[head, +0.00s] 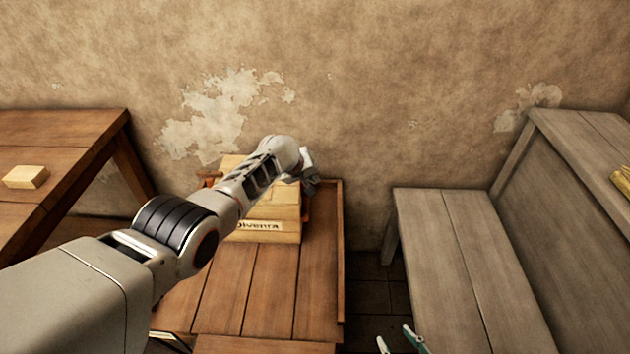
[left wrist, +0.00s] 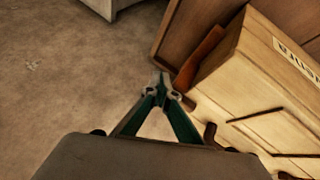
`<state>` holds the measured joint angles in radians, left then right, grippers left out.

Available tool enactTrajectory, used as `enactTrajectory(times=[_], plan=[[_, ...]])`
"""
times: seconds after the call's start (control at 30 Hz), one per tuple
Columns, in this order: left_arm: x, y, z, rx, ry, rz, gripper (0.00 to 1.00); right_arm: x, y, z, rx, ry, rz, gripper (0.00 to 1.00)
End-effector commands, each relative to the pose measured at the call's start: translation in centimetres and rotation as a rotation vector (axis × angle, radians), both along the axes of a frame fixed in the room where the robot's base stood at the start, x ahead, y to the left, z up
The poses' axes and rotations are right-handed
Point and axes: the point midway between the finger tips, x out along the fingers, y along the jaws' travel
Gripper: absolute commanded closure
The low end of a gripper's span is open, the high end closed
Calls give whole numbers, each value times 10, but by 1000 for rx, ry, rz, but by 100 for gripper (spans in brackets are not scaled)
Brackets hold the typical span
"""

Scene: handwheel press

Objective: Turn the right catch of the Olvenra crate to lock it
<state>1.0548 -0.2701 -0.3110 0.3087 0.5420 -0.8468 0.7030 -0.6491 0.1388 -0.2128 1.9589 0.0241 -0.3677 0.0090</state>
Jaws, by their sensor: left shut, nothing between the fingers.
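The wooden Olvenra crate (head: 275,233) stands on a brown plank table, its label partly covered by my left arm. In the left wrist view the crate (left wrist: 262,85) fills the right side. A reddish-brown bar (left wrist: 201,57), which looks like the right catch, lies along the crate's side; its exact angle is hard to tell. My left gripper (head: 310,178) is at the crate's right end. In the left wrist view its fingertips (left wrist: 161,80) are shut and empty, close beside the bar's end; contact cannot be told. My right gripper (head: 398,342) shows only its tips, apart, at the bottom edge.
The table has a raised rim (head: 341,250) on its right. A grey bench (head: 455,245) stands to the right across a gap. Another brown table (head: 60,130) at the left carries a small wooden block (head: 26,177). The wall is close behind the crate. The table front is clear.

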Motion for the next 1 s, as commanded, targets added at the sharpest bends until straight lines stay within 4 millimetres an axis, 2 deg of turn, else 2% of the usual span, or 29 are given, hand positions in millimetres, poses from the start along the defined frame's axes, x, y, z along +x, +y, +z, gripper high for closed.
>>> enactTrajectory(times=[0.1,0.4,0.77,1.0], plan=[[4,5,-1,2,-3,3,100,-1,0,-5,-1,4,0,60],[5,6,5,-1,-6,1,100,0,-1,-3,-2,1,1,60],[-7,11,18,0,-3,0,100,0,0,-3,-1,0,1,60],[-19,17,36,-2,-4,0,100,0,0,-3,0,0,0,60]])
